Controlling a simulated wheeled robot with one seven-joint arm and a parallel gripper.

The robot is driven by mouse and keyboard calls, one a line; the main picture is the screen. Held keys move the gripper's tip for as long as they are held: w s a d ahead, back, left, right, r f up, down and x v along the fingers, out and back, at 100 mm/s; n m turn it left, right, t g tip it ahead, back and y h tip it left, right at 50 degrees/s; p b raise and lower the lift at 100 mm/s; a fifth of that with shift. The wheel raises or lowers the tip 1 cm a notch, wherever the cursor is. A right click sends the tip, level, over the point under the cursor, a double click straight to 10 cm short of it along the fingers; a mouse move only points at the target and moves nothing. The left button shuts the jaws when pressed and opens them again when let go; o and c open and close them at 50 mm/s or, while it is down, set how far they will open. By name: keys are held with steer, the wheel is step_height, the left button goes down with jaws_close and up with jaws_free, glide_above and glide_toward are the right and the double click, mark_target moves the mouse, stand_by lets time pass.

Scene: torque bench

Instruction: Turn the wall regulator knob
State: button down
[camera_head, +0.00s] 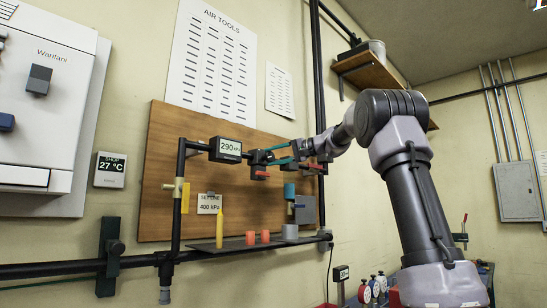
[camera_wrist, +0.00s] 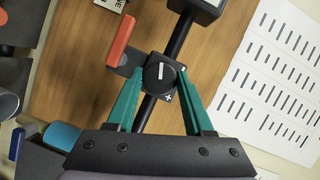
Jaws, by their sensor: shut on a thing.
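The regulator knob (camera_wrist: 159,74) is round and black with a white pointer line, and a plus mark shows beside it in the wrist view. My gripper (camera_wrist: 161,80) has its teal fingers on both sides of the knob, shut on it. In the head view my gripper (camera_head: 283,155) reaches the regulator body (camera_head: 259,157) on the pipe from the right; the knob itself is hard to make out there. The gauge display (camera_head: 229,147) beside the regulator reads 290 kPa. A card (camera_head: 209,204) below reads 400 kPa; its upper line is hard to read.
A red lever (camera_wrist: 121,40) sits close beside the knob. A shelf (camera_head: 240,244) below holds a yellow bottle (camera_head: 219,229) and red cups (camera_head: 257,237). A vertical black pipe (camera_head: 318,70) runs up the wall behind my arm.

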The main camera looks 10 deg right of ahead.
steer(key=shift+f+m+y, duration=0.1)
steer(key=shift+m+y, duration=0.5)
steer(key=shift+m, duration=0.8)
steer(key=shift+c, duration=1.5)
jaws_free()
steer(key=shift+d, duration=0.1)
steer(key=v, duration=1)
steer(key=shift+s+d+f, duration=0.15)
steer(key=shift+s+d, duration=0.1)
steer(key=shift+s, duration=0.05)
